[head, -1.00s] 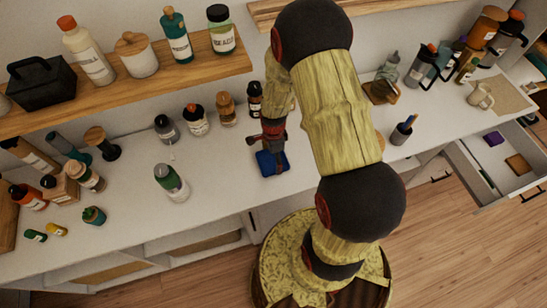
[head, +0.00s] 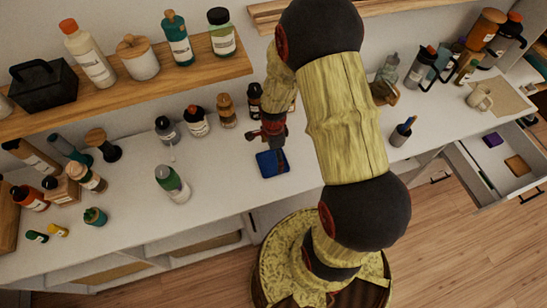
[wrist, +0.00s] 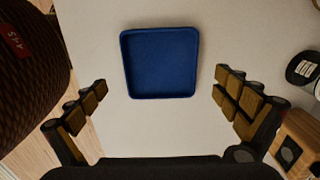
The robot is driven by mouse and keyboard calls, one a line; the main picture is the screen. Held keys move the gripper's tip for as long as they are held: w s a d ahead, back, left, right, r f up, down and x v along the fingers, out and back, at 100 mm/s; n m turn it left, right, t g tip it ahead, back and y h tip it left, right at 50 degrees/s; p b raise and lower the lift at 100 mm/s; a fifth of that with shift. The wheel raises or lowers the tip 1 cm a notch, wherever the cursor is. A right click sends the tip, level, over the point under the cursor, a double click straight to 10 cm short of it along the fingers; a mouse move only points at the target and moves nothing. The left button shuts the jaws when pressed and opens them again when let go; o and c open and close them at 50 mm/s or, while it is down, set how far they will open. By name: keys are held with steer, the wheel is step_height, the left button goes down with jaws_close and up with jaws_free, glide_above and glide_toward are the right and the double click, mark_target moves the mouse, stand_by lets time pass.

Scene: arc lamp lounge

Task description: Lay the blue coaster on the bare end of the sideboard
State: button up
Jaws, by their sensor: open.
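The blue coaster (head: 272,162) lies flat on the white top of the sideboard (head: 225,180), near its front edge. It is square with a raised rim. In the wrist view the coaster (wrist: 160,62) sits between and beyond the two fingers, touching neither. My gripper (wrist: 167,100) is open and empty, its fingers wide apart. In the head view my gripper (head: 268,138) is just behind and above the coaster, and its fingertips are small there.
A green-and-white bottle (head: 172,182) stands left of the coaster. Several jars, including a dark-capped one (head: 255,100), stand behind it. A pen cup (head: 402,132) is to the right. An open drawer (head: 500,165) juts out at the right. A wooden shelf (head: 130,95) overhangs the back left.

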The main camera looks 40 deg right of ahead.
step_height(320, 180, up, 8)
steer(key=p, duration=0.1)
step_height(320, 180, up, 8)
steer(key=r+n+t, duration=0.1)
steer(key=n, duration=0.3)
glide_above(273, 162)
steer(key=a, duration=0.2)
steer(key=s+a+r+n+t, duration=0.1)
steer(key=a+r+n, duration=0.35)
steer(key=r, duration=0.45)
steer(key=s+a+r+n+t, duration=0.1)
steer(key=s+a+r+n, duration=0.2)
steer(key=s+r+n, duration=0.3)
steer(key=s+a+r+n+t, duration=0.2)
steer(key=s+r+n, duration=0.3)
steer(key=r+n, duration=0.1)
steer(key=shift+s+a+r+n+t, duration=0.3)
steer(key=shift+s+a+r+n, duration=0.1)
steer(key=shift+r, duration=0.5)
steer(key=shift+f, duration=0.1)
step_height(273, 162, down, 5)
steer(key=b, duration=0.5)
steer(key=shift+w+f, duration=0.1)
